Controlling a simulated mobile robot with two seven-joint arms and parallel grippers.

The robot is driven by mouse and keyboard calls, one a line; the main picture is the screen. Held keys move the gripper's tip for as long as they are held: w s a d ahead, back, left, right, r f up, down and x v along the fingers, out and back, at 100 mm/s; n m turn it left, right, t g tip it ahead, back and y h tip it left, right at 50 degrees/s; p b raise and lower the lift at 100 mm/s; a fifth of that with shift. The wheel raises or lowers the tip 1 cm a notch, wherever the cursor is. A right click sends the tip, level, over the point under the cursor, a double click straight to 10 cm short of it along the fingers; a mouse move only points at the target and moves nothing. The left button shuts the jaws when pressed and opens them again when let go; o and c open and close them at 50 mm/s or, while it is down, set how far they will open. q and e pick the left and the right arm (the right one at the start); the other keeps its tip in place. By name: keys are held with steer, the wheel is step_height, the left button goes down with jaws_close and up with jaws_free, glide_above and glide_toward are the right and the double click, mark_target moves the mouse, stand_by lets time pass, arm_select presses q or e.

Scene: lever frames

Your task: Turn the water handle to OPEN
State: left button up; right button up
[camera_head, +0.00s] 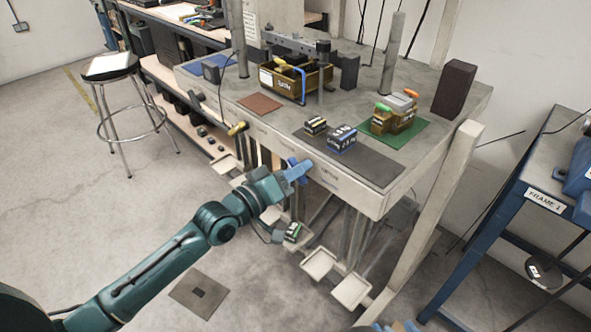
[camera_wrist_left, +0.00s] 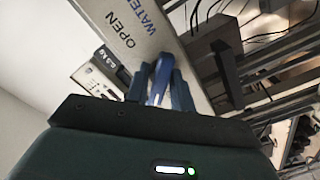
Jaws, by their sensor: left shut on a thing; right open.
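The water handle is a small blue lever (camera_wrist_left: 159,82) on the front edge of the grey workbench. In the left wrist view it stands between the two fingers of my left gripper (camera_wrist_left: 160,88), which is shut on it. The words OPEN and WATER are printed on the pale panel (camera_wrist_left: 172,62) just beyond the fingers. In the head view my left gripper (camera_head: 297,171) reaches the bench's front edge, and its blue fingers hide most of the handle. I cannot read the handle's exact angle.
The bench top (camera_head: 262,125) carries a yellow-brown crate (camera_head: 318,80), small dark boxes (camera_head: 342,138) and a green mat (camera_head: 412,134). A yellow-tipped lever (camera_head: 237,128) is left along the edge. Pale trays (camera_head: 318,263) hang below. A blue stand (camera_head: 510,200) is at right.

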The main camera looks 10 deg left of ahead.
arm_select(q)
steer(key=shift+m, duration=0.3)
arm_select(e)
steer(key=shift+r, duration=0.15)
arm_select(q)
steer(key=shift+r+m+p, duration=0.1)
steer(key=shift+m+p, duration=0.45)
steer(key=shift+m, duration=0.35)
steer(key=m+p, duration=0.1)
steer(key=m, duration=0.3)
steer(key=shift+p, duration=0.4)
steer(key=m+p, duration=0.1)
steer(key=m, duration=0.2)
steer(key=m+p, duration=0.1)
steer(key=m, duration=0.2)
steer(key=shift+d+m, duration=0.1)
steer(key=shift+m, duration=2.6)
arm_select(e)
steer(key=shift+s+d+r+n, duration=0.15)
steer(key=shift+r+n, duration=0.1)
steer(key=shift+r, duration=0.45)
steer(key=shift+s+d+r+n, duration=0.15)
steer(key=shift+r+n, duration=0.1)
steer(key=shift+r, duration=0.45)
steer(key=shift+w, duration=0.15)
arm_select(q)
steer(key=o, duration=0.8)
steer(key=shift+s, duration=0.15)
